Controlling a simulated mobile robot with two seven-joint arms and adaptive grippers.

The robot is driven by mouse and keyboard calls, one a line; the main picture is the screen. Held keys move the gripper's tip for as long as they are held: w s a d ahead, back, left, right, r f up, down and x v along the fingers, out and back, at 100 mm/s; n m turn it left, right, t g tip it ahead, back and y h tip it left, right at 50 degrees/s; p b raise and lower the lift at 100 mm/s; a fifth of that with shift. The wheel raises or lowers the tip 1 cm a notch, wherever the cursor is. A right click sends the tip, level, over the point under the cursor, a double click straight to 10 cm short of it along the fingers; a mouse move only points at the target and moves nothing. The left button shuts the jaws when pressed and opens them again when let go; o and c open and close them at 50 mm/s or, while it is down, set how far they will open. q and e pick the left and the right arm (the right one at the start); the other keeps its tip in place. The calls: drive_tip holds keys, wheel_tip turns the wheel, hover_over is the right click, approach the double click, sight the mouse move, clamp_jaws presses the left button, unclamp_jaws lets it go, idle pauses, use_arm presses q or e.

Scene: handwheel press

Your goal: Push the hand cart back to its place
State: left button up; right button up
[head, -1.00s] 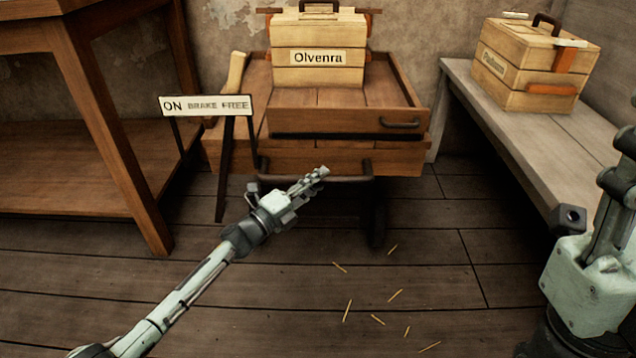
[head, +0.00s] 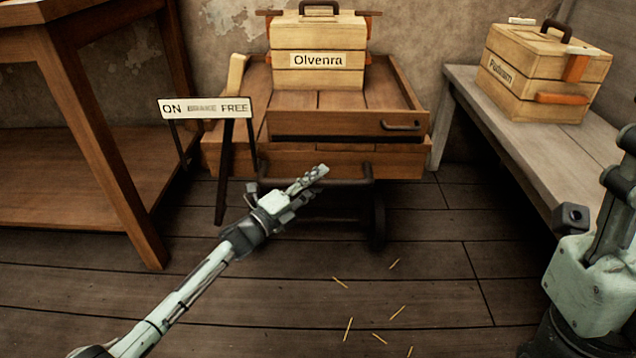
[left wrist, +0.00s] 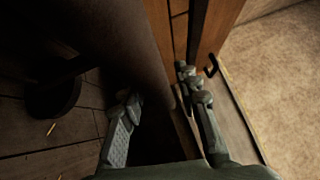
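The wooden hand cart (head: 340,160) stands ahead, with a drawer front and a crate labelled Olvenra (head: 318,60) on top. A dark wheel (head: 378,222) shows beneath. Its dark push bar (head: 350,182) runs across the near side. My left gripper (head: 318,172) is at this bar. A sign reading ON BRAKE FREE (head: 206,107) stands at the cart's left. A dark lever (head: 224,175) stands below it, nearer FREE. My right gripper is out of view.
A wooden table (head: 85,120) stands at the left. A grey bench (head: 510,125) at the right bears another labelled crate (head: 540,75). A stained wall (head: 225,25) is behind the cart. Several straws (head: 348,328) lie on the plank floor.

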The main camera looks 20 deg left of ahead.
use_arm(q)
drive_tip(key=shift+o, duration=0.4)
drive_tip(key=shift+s+d+f, duration=0.1)
drive_tip(key=shift+s, duration=0.05)
drive_tip(key=v, duration=1.1)
drive_tip(key=shift+s+a, duration=0.25)
drive_tip(key=shift+s, duration=0.1)
